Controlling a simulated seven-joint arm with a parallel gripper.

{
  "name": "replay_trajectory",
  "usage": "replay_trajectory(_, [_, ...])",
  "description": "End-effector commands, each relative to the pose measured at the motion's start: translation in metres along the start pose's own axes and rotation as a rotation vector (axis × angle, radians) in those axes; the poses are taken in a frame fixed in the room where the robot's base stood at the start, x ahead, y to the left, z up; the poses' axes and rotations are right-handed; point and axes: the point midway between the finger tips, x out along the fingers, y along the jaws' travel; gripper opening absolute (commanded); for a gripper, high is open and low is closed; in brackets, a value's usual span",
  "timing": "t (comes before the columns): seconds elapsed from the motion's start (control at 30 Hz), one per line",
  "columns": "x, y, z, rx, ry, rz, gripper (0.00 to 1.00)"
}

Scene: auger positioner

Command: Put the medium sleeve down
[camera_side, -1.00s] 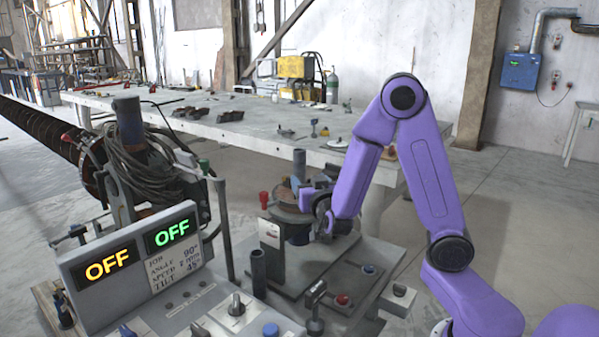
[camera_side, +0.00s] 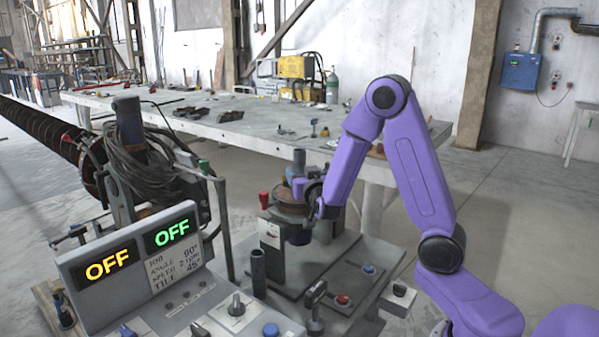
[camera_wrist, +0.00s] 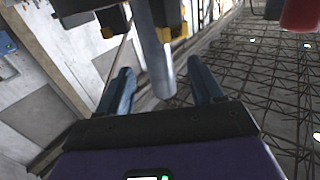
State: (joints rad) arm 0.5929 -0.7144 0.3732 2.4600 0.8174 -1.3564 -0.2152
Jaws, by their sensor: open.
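My gripper (camera_wrist: 163,88) is open, with its two blue fingers apart in the wrist view. A grey upright tube (camera_wrist: 154,45) shows between and beyond the fingers; I cannot tell whether either finger touches it. In the side view my gripper (camera_side: 303,190) is at the round positioner table, close to a dark upright post (camera_side: 299,160); its fingers are mostly hidden. Another short dark tube (camera_side: 258,268) stands upright in front of the positioner. I cannot tell for sure which of these is the medium sleeve.
A red knob (camera_side: 264,200) stands just left of the positioner table and shows at the wrist view's top right (camera_wrist: 300,14). The control box (camera_side: 130,260), reading OFF twice, is at front left. A long workbench (camera_side: 250,128) runs behind. The floor at right is clear.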

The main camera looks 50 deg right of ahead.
Motion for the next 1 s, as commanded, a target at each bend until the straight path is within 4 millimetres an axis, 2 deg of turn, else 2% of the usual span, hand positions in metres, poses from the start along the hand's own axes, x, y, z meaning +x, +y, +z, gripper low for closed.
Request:
replay_trajectory(0.4, [0.047, 0.002, 0.004, 0.001, 0.000, 0.002, 0.66])
replay_trajectory(0.7, [0.050, 0.002, 0.004, -0.001, -0.001, 0.001, 0.66])
replay_trajectory(0.87, [0.050, 0.001, 0.004, 0.000, 0.000, 0.001, 0.14])
replay_trajectory(0.9, [0.050, 0.001, 0.004, 0.000, 0.000, 0.001, 0.01])
replay_trajectory(1.0, [0.050, 0.001, 0.002, 0.001, 0.003, 0.001, 0.00])
